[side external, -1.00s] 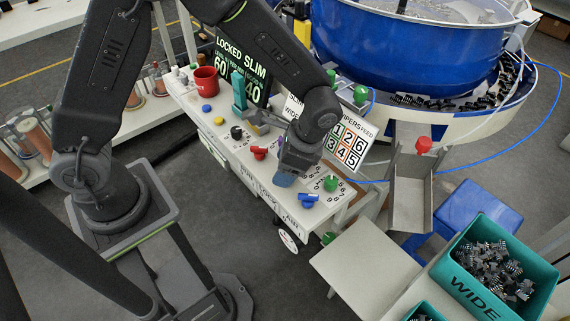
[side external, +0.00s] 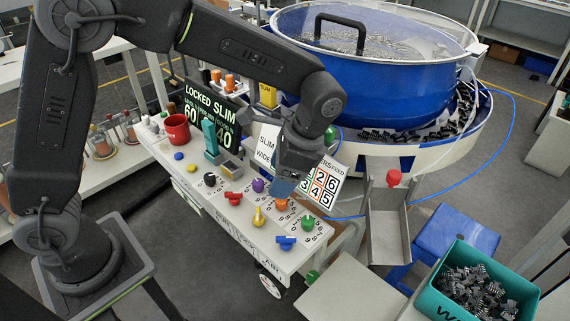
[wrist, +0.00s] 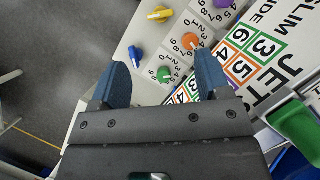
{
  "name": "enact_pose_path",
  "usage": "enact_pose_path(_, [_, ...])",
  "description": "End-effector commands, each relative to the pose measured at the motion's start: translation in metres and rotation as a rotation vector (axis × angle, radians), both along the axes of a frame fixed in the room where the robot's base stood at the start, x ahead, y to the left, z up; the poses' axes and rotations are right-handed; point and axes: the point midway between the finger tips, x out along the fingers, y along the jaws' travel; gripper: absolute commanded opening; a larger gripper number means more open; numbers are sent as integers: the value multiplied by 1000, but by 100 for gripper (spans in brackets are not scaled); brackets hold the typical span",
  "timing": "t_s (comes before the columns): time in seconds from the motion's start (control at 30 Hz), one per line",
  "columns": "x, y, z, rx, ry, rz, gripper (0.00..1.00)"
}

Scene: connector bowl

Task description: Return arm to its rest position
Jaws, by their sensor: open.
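My gripper (side external: 283,188) hangs over the right part of the white control panel (side external: 225,212) in the side view. In the wrist view my gripper (wrist: 160,75) has its two blue fingers spread wide with nothing between them. Below it are a blue knob (wrist: 135,57), a green knob (wrist: 164,75), an orange knob (wrist: 190,41) and a yellow knob (wrist: 160,14). In the side view the fingers partly cover the orange knob (side external: 281,204). I cannot tell the exact gap to the panel.
A teal bin (side external: 480,285) of dark connectors is at lower right. A red mug (side external: 177,130) and a black display (side external: 208,108) stand at the panel's far end.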

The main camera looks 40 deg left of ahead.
Motion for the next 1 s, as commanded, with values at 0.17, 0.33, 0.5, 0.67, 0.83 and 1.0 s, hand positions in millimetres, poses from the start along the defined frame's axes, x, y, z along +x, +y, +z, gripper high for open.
enact_pose_path(0.17, [5,-5,16,-1,0,-1,70])
enact_pose_path(0.33, [6,-6,20,0,1,-1,70])
enact_pose_path(0.5, [6,-6,20,0,1,-1,70])
enact_pose_path(0.67, [3,0,28,-13,-29,23,70])
enact_pose_path(0.83, [-16,26,61,-70,-156,136,70])
enact_pose_path(1.0, [-48,58,91,-146,-331,297,70])
